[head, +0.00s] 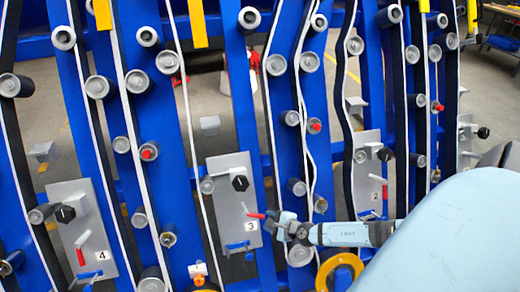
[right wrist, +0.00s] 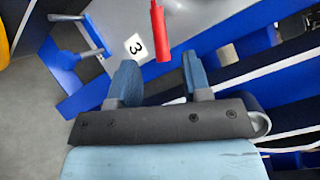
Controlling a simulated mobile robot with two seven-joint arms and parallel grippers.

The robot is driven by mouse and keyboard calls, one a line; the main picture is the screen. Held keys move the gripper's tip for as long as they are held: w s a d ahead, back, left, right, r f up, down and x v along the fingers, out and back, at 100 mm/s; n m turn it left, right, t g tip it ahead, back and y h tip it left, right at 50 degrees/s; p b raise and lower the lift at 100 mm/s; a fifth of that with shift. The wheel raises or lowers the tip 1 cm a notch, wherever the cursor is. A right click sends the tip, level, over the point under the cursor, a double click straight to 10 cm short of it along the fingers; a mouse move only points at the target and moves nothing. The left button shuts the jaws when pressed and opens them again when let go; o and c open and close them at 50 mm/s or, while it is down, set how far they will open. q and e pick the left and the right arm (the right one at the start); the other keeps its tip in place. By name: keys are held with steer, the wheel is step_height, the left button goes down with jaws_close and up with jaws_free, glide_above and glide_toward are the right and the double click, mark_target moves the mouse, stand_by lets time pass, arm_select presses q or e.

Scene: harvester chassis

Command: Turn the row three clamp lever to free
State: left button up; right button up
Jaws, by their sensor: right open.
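The row three clamp lever (head: 256,215) has a red handle and sits on a grey plate (head: 227,185) marked 3. In the head view the handle points right, towards my right gripper (head: 274,223). In the right wrist view the red lever (right wrist: 160,32) hangs down from the top edge, its end between the two blue fingertips of my open right gripper (right wrist: 161,64). Gaps show on both sides of the handle, so the fingers do not close on it. The label 3 (right wrist: 134,46) is left of the lever. My left gripper is not in view.
Plates marked 4 (head: 70,195) and 2 (head: 370,160) stand to the sides. Blue bars, belts and grey rollers (head: 275,65) surround the plate. A yellow ring (head: 326,272) is below my arm.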

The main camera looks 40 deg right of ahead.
steer(key=v, duration=0.6)
steer(key=shift+p, duration=0.35)
